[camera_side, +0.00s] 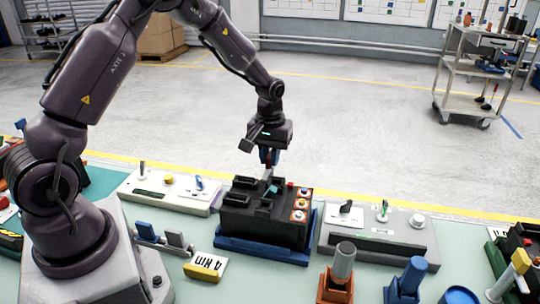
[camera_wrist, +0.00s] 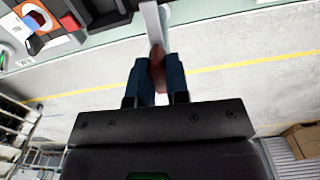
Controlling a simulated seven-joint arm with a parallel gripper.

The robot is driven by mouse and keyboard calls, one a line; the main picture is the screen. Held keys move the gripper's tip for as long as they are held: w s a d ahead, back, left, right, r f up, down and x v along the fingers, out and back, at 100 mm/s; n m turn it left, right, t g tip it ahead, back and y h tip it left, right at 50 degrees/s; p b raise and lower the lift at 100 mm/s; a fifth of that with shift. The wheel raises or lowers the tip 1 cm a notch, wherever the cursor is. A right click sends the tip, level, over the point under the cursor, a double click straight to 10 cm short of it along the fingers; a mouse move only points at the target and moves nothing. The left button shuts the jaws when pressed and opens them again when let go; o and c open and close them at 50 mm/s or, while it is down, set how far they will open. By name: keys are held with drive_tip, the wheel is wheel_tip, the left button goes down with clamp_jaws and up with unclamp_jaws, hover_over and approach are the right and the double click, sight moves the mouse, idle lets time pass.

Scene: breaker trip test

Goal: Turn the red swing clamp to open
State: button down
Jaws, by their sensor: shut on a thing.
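My gripper (camera_side: 269,158) points down over the back edge of a black block (camera_side: 262,222). In the wrist view its two blue fingers (camera_wrist: 156,80) are shut on a reddish-brown piece (camera_wrist: 158,68), which looks like the red swing clamp's handle. A pale grey bar (camera_wrist: 151,22) runs from that piece toward the bench. In the side view the fingers mostly hide the clamp, and its swing angle is hard to tell. The black block sits in a blue base (camera_side: 262,252) and has orange-ringed terminals (camera_side: 299,204) on its right side.
A pale panel with switches (camera_side: 165,190) stands left of the block, and a grey panel with a toggle and knob (camera_side: 376,236) stands right. In front are a "4 Nm" card (camera_side: 206,266), an orange-based post (camera_side: 338,275) and a blue part (camera_side: 407,280).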

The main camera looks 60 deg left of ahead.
drive_tip(key=m, duration=1.3)
drive_tip(key=shift+m, duration=2.1)
drive_tip(key=shift+r, duration=0.1)
drive_tip(key=c, duration=1.1)
unclamp_jaws()
wheel_tip(320, 180, up, 13)
